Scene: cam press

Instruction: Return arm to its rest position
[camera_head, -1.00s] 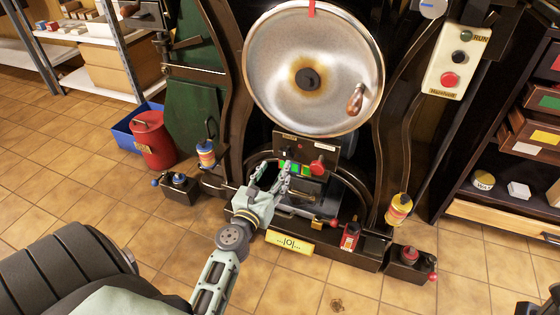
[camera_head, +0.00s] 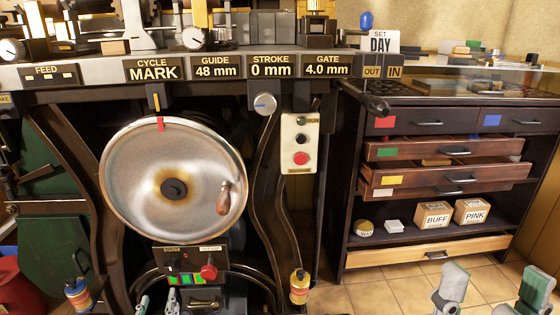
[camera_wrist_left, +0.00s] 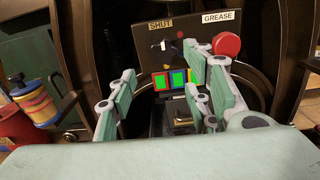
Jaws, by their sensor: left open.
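My left gripper (camera_head: 158,303) shows only by its fingertips at the bottom edge of the head view. In the left wrist view its green-grey fingers (camera_wrist_left: 165,95) stand apart with nothing held between them. Beyond them are green-lit tiles (camera_wrist_left: 170,80) and a small dark block with a brassy top (camera_wrist_left: 182,118). Whether the fingers touch anything there, I cannot tell. My right gripper (camera_head: 490,290) shows at the bottom right of the head view, its fingers wide apart and empty. Most of both arms is out of view.
A panel with SHUT and GREASE labels (camera_wrist_left: 186,42) and a red knob (camera_wrist_left: 227,44) stands just beyond the left fingers. The large handwheel (camera_head: 130,180) is above. Dark frame legs (camera_head: 270,200) flank it. A cabinet with pulled-out drawers (camera_head: 440,178) is at right.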

